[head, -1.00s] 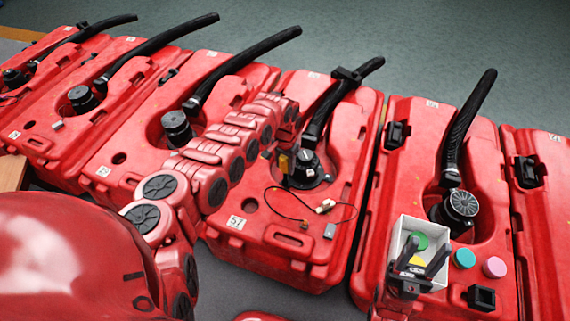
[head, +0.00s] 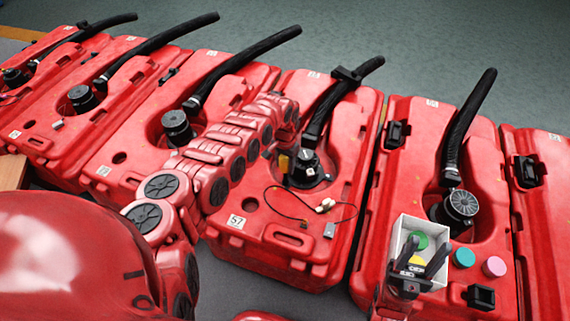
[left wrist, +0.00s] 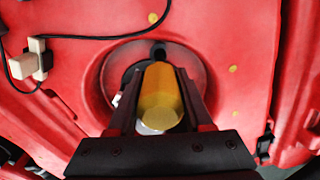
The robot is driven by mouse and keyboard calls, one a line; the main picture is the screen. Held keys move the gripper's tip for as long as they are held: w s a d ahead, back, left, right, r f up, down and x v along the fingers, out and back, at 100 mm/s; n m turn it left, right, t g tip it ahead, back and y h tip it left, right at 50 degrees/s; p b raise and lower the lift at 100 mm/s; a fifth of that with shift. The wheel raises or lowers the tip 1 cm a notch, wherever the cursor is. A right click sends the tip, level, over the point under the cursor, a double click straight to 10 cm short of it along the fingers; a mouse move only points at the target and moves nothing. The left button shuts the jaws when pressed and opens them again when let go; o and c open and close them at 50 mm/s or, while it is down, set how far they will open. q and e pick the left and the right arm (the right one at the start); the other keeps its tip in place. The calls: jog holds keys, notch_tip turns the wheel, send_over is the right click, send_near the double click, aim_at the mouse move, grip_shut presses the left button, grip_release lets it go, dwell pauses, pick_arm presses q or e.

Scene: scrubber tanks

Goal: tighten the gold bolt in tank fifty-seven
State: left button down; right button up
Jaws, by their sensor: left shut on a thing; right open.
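Tank fifty-seven (head: 332,215) is a red tank with a "57" label (head: 236,221) at its front. The gold bolt (head: 283,163) looks like an upright gold cylinder beside the black cap (head: 307,168) in the tank's round recess. My left gripper (head: 281,157) reaches into that recess and is shut on the bolt. The left wrist view shows the gold cylinder (left wrist: 160,98) between the two dark fingers. Its lower end is hidden. My right gripper (head: 422,256) is open above a white box (head: 400,238) on the tank to the right.
A thin black cable (head: 275,205) with a pale plug (head: 325,205) lies on tank fifty-seven. A black hose (head: 335,100) rises behind the cap. The white box holds green and yellow discs. Teal (head: 464,258) and pink (head: 494,266) discs lie beside it. Similar red tanks stand either side.

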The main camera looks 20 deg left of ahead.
pick_arm(q)
notch_tip(320, 180, up, 5)
jog(key=p, duration=0.5)
dwell(0.5)
